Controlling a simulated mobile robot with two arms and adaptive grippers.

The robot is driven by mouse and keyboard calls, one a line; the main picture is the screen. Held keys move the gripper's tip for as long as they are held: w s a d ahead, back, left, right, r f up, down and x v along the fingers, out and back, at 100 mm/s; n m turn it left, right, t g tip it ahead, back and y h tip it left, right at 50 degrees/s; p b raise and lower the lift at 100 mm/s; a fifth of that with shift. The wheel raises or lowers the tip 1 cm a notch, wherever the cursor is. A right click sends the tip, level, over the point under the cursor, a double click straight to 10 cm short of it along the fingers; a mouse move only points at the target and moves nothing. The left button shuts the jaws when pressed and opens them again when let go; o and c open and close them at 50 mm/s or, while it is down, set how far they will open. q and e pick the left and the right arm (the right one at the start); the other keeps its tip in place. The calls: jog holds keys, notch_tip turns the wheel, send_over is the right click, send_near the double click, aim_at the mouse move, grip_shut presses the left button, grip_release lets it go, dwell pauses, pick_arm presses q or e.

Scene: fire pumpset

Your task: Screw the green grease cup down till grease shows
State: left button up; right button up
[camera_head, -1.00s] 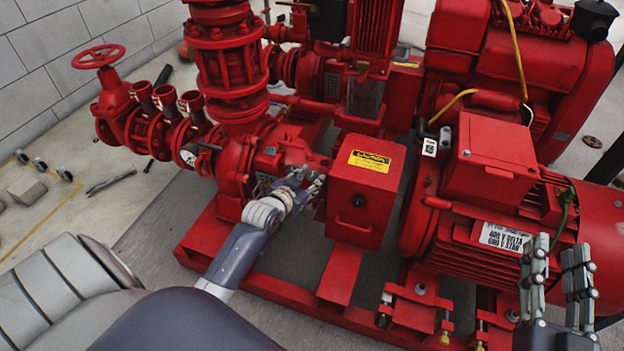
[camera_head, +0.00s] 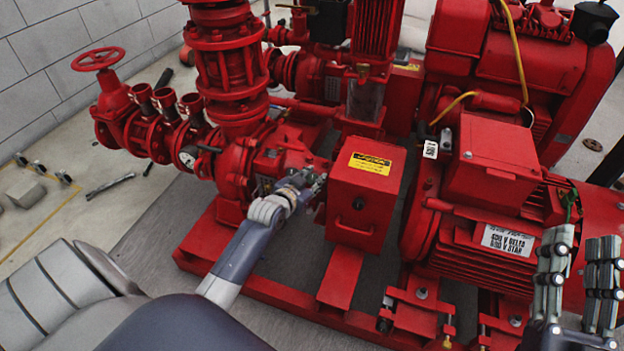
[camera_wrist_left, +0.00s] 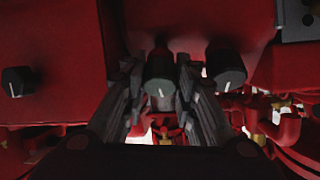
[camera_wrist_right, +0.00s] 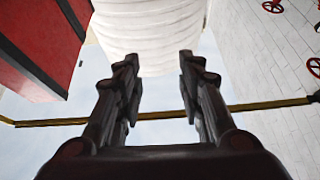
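In the left wrist view a dark green grease cup (camera_wrist_left: 160,77) with a white mark on its face sits between the fingers of my left gripper (camera_wrist_left: 162,72). The fingers lie close along both its sides and appear shut on it. A second, similar dark cup (camera_wrist_left: 225,66) is just to its right, outside the fingers. In the head view my left gripper (camera_head: 306,187) is at the red pump housing, left of the caution box, and hides the cup there. No grease can be made out. My right gripper (camera_head: 580,262) is open and empty; its fingers also show in the right wrist view (camera_wrist_right: 158,72).
The red motor (camera_head: 485,240) is left of my right gripper. Red pipework rises behind my left gripper.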

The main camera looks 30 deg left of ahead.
pick_arm(q)
jog(key=shift+a+r+m+h+p, duration=0.15)
jog(key=shift+m+h+p, duration=0.25)
jog(key=shift+m+p, duration=0.7)
jog(key=m+h+p, duration=0.1)
jog(key=m, duration=0.2)
pick_arm(e)
notch_tip(320, 180, down, 15)
jog(key=d+g+h, duration=0.2)
jog(key=g+h, duration=0.1)
jog(key=g, duration=0.6)
pick_arm(q)
jog(key=m+p, duration=0.1)
jog(key=m, duration=0.1)
jog(key=m+g+h, duration=0.1)
jog(key=m, duration=0.1)
jog(key=shift+m+g+h+p, duration=0.3)
jog(key=shift+p, duration=0.05)
jog(key=m+g+h+p, duration=0.1)
jog(key=m, duration=0.3)
jog(key=shift+m+g, duration=0.3)
pick_arm(e)
jog(key=s+d+f+g+h, duration=0.2)
jog(key=s+d+f+g, duration=0.2)
jog(key=s+f+g, duration=0.3)
jog(key=shift+s+d+f+m+g, duration=0.2)
jog(key=shift+s+f+m+g, duration=0.2)
jog(key=shift+s+f, duration=1.4)
